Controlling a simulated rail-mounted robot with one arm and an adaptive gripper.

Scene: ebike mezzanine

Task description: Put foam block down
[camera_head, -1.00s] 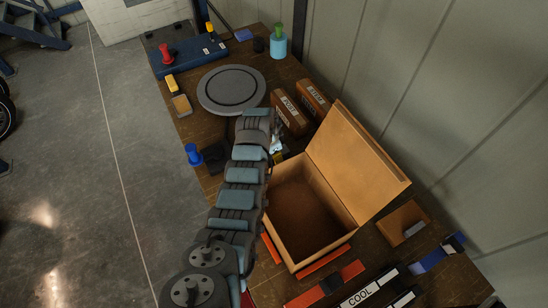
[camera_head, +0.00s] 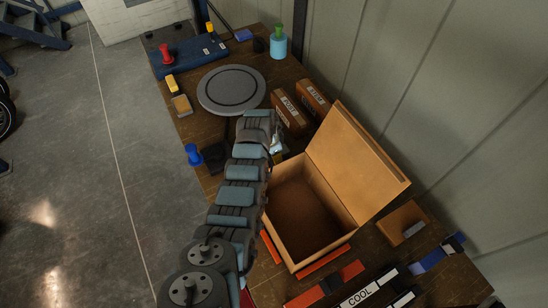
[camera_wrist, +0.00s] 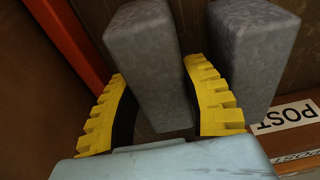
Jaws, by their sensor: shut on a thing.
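My gripper (camera_wrist: 157,72) has two yellow ribbed fingers and is shut on a grey, speckled foam block (camera_wrist: 150,60) in the wrist view. The fingers touch the block on both sides, and its far end extends beyond them. A second, similar grey block (camera_wrist: 250,50) stands just right of the right finger, outside the grip. Whether the held block rests on the surface beneath cannot be told. In the head view my arm hides the gripper tips and the held block.
An orange-red bar (camera_wrist: 70,40) runs close left of the gripper. A box labelled POST (camera_wrist: 285,125) lies at lower right. An open, empty-looking carton (camera_head: 306,220) with raised lid stands right of my arm. A round grey turntable (camera_head: 231,90) and two labelled brown boxes (camera_head: 290,110) are beyond.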

